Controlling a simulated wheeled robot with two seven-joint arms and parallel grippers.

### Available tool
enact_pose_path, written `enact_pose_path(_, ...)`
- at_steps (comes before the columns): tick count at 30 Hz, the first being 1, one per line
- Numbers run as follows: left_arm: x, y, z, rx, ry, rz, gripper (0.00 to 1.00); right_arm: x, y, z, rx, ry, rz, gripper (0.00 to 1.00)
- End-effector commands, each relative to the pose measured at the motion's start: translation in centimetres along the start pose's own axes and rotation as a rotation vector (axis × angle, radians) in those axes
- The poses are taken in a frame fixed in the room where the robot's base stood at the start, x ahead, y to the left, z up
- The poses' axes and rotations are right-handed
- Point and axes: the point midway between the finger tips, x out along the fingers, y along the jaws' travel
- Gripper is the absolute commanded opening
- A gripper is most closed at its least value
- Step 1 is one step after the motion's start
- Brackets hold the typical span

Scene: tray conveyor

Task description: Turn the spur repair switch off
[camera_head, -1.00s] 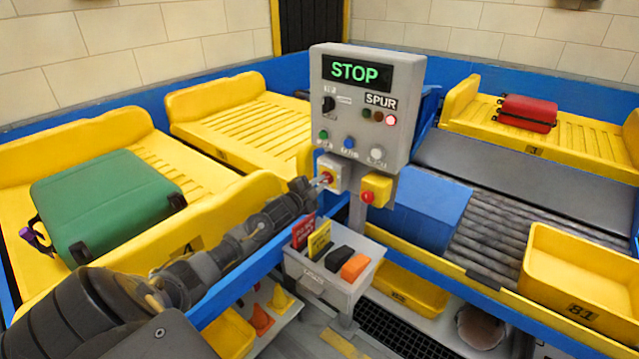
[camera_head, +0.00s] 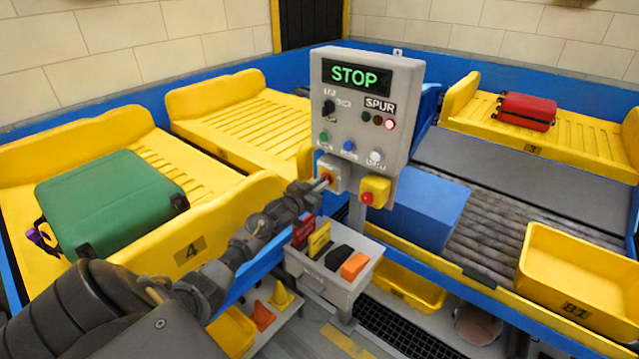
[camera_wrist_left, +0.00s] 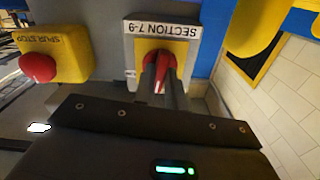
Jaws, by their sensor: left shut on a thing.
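A rotary switch (camera_wrist_left: 148,47) with a red handle on a yellow plate sits in a grey box labelled SECTION 7-9 in the left wrist view. In the head view the switch box (camera_head: 339,170) hangs below the left side of the grey control panel (camera_head: 361,107). My left gripper (camera_head: 325,182) is at the front of the switch. In the left wrist view my left gripper (camera_wrist_left: 165,76) is shut on the red handle, its fingers on both sides and partly hiding it. The panel's display reads STOP, and a red lamp is lit under SPUR. My right gripper is not in view.
A yellow SPUR STOP box (camera_head: 375,189) with a red button is close beside the switch. A holder (camera_head: 337,283) with red and yellow cards stands below. A green suitcase (camera_head: 110,205) lies in a yellow tray at left. A blue box (camera_head: 425,212) is at right.

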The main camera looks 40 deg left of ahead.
Motion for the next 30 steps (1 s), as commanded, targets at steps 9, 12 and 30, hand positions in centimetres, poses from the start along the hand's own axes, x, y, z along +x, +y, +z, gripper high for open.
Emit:
enact_pose_path(9,-0.02,0.09,0.10,-0.135,-0.003,0.001,0.00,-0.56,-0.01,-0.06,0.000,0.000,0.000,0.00)
enact_pose_path(12,-0.02,0.10,0.12,-0.155,-0.003,0.002,0.00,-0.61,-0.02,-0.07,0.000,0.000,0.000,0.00)
enact_pose_path(30,-0.02,0.09,0.15,-0.170,-0.003,0.001,0.24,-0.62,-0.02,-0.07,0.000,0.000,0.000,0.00)
